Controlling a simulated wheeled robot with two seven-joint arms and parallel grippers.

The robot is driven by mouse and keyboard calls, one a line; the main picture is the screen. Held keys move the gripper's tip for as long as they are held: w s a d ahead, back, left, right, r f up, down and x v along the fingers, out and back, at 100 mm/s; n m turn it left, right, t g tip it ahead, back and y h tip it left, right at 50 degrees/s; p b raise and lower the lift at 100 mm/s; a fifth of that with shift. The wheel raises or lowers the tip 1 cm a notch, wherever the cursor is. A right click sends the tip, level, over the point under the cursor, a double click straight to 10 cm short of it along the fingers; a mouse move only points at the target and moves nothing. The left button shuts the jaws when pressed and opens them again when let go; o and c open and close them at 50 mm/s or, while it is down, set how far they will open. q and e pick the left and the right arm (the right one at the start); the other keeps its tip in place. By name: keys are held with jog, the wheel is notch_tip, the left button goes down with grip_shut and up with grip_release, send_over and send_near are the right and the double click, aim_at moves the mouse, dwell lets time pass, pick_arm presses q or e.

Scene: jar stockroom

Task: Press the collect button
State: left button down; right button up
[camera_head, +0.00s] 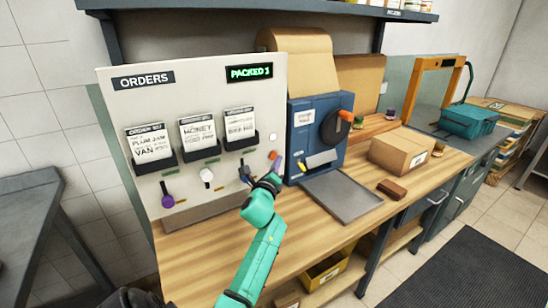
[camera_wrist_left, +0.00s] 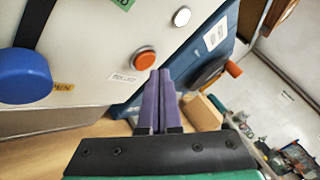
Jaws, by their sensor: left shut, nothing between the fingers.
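The collect button is a round orange-red cap in a pale ring (camera_wrist_left: 145,60) on the white orders panel, with a small printed label (camera_wrist_left: 124,78) below it in the left wrist view. In the head view the button (camera_head: 272,155) shows at the panel's lower right. My left gripper (camera_head: 278,163) is shut and empty in front of the panel, close to the button. In the left wrist view its purple fingers (camera_wrist_left: 159,78) point up just right of and below the button; the button face is uncovered. I cannot tell any contact. My right gripper is not in view.
The panel (camera_head: 200,88) has order cards, several coloured knobs, a white lamp (camera_head: 272,136) and a "PACKED 1" display (camera_head: 249,72). A blue machine with a crank (camera_head: 318,110) stands right of it, above a grey tray (camera_head: 345,197). A cardboard box (camera_head: 402,150) sits farther right.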

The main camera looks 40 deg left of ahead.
pick_arm(q)
jog(key=d, duration=0.1)
jog(key=s+d, duration=0.1)
jog(key=d, duration=0.2)
jog(key=shift+s+d, duration=0.25)
jog(key=shift+d, duration=0.15)
dwell(0.6)
